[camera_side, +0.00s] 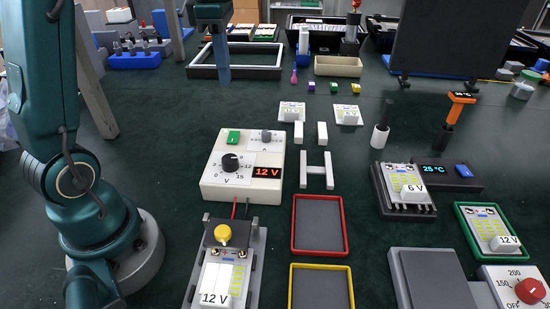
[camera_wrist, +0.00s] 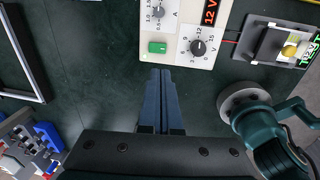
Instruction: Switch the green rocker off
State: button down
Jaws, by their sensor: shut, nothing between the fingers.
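The green rocker (camera_side: 233,137) sits on the top face of a white power supply box, at its upper left corner in the side view. It also shows in the wrist view (camera_wrist: 157,47), just beyond my fingertips. The box (camera_side: 212,188) has a black knob (camera_side: 230,162), a smaller grey knob (camera_side: 266,136) and a display (camera_side: 267,172) lit "12 V". My gripper (camera_side: 224,82) is shut and empty, pointing down behind the box and apart from it. Its blue fingers lie together in the wrist view (camera_wrist: 161,72). Which way the rocker is tipped cannot be told.
A holder with a yellow knob (camera_side: 223,233) stands in front of the box, joined by wires. A red-rimmed tray (camera_side: 346,225) and white blocks (camera_side: 322,133) lie to its right. A black-and-white frame (camera_side: 262,73) lies behind. The green table between frame and box is clear.

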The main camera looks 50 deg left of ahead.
aim_at(234, 134)
jog(key=shift+w+a+r, duration=0.1)
jog(key=shift+w+a, duration=0.25)
jog(key=shift+a, duration=0.35)
jog(key=f, duration=0.9)
jog(key=w+a+f, duration=0.1)
jog(key=f, duration=0.4)
jog(key=shift+w+a, duration=0.1)
jog(key=shift+f, duration=0.25)
